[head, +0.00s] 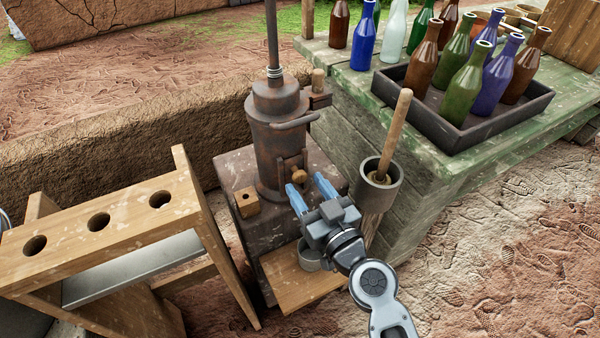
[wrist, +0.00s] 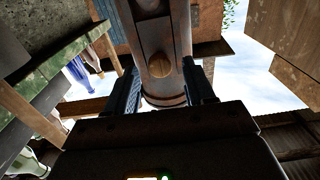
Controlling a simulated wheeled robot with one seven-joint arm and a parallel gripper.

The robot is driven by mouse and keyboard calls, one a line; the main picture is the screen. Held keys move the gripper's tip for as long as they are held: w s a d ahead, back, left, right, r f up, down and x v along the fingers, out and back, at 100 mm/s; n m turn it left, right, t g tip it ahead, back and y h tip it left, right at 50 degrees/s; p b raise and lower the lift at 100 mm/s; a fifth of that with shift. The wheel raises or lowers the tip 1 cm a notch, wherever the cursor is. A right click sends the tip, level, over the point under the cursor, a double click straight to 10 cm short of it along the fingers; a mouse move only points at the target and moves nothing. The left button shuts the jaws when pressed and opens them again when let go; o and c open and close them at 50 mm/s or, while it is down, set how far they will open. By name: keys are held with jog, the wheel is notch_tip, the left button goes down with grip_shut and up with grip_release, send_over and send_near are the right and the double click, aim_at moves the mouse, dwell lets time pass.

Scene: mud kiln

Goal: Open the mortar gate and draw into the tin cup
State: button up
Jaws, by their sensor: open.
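A rusty metal cylinder (head: 279,135) with a tall rod stands upright on a brown block. A round wooden knob (head: 299,175) sits low on its front, probably the mortar gate's handle; the knob also shows in the wrist view (wrist: 160,66). My gripper (head: 306,184) is open, its blue fingers pointing at the cylinder's lower front. In the wrist view the fingers (wrist: 160,72) appear on either side of the knob, dark and apart; I cannot tell whether they touch anything. A grey tin cup (head: 309,259) is on a wooden shelf (head: 297,287) below, partly hidden by my gripper.
A grey pot (head: 380,188) with a wooden stick stands close right of my gripper. A wooden rack (head: 98,221) with holes is at left. A green table (head: 440,170) holds a dark tray (head: 463,133) of bottles. A small wooden block (head: 247,202) sits beside the cylinder.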

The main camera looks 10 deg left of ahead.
aim_at(302, 180)
jog(key=shift+x, duration=1.95)
jog(key=shift+c, duration=0.4)
grip_shut()
